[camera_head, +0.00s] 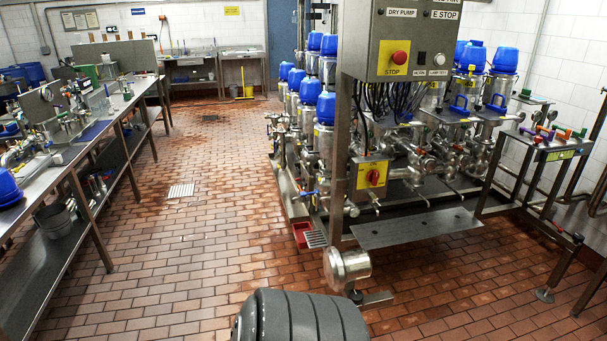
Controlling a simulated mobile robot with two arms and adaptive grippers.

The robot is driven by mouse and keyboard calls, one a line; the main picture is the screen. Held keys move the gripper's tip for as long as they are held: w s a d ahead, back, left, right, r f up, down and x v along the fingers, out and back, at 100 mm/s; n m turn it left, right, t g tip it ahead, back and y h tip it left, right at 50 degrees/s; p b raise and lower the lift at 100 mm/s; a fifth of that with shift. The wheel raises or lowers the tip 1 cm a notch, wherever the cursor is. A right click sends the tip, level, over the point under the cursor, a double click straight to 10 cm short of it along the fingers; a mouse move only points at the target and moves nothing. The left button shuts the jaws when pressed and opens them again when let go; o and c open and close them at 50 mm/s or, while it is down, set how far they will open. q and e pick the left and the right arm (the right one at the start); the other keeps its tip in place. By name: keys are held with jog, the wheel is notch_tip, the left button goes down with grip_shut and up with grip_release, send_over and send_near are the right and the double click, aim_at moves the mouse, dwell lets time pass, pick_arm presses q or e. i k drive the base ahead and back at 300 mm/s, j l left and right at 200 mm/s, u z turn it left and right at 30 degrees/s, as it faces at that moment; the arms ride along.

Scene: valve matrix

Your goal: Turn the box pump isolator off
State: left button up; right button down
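A yellow isolator box (371,174) with a red rotary knob at its centre is fixed low on the steel frame. It sits below the grey control panel (417,46) and just right of the frame's upright post. Small lettering shows above the knob, but the knob's exact position is too small to tell. The panel carries a red stop button on a yellow plate and labels reading DRY PUMP and E STOP. Neither of my grippers is in view, and nothing touches the isolator.
The valve matrix (425,150) with blue-capped valves and pipes stands behind the isolator. A low steel plate (417,228) juts out in front. A steel bench (110,133) lines the left. A rack of coloured handles (552,135) stands right. The tiled floor (190,240) between is clear.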

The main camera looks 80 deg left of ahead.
aim_at(373, 176)
jog(key=u, duration=2.15)
jog(key=i+l+u, duration=0.15)
